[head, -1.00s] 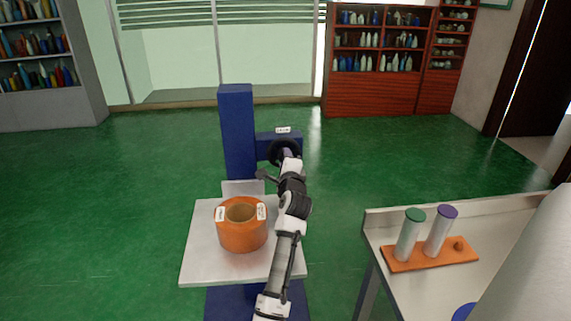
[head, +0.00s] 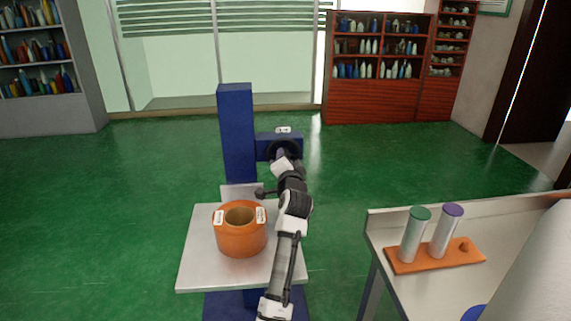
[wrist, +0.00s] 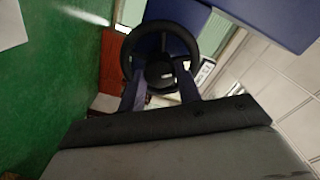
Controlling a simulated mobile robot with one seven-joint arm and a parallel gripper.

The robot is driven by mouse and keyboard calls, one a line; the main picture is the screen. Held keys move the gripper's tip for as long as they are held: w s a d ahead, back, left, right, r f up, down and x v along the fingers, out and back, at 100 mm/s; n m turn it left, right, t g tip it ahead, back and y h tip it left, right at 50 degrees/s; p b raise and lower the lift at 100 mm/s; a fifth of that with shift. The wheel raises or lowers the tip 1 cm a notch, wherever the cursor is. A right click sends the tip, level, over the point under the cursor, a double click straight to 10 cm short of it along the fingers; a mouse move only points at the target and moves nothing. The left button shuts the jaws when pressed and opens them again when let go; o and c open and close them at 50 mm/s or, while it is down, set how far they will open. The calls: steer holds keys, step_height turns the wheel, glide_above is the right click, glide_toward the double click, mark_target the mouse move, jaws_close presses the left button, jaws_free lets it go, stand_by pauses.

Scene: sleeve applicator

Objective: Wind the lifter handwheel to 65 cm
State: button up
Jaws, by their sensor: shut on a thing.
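The dark handwheel (head: 275,148) sits on the blue arm of the lifter (head: 238,140), beside its upright column. In the wrist view it is a black ring (wrist: 128,52) with a dark hub. My gripper (wrist: 160,76) is shut at the wheel, its two dark bluish fingers reaching over its lower part. The exact part gripped is hard to make out. In the head view my wrist hides part of the wheel. The lifter's pale platform (head: 200,270) carries an orange roll (head: 240,240) with a hollow core. A small white label (wrist: 206,70) beside the wheel is unreadable.
A bench (head: 400,300) at the right holds an orange board (head: 405,264) with a green-topped and a purple-topped cylinder. Shelves of bottles (head: 375,95) stand at the back. Green floor (head: 120,210) is open to the left. My arm passes over the platform's right side.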

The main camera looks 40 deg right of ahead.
steer(key=shift+n, duration=0.4)
steer(key=o, duration=1)
steer(key=shift+c, duration=0.2)
steer(key=b+v, duration=0.1)
steer(key=v, duration=1.2)
steer(key=shift+s+a+b, duration=0.25)
steer(key=shift+s+b, duration=0.05)
steer(key=shift+b, duration=0.1)
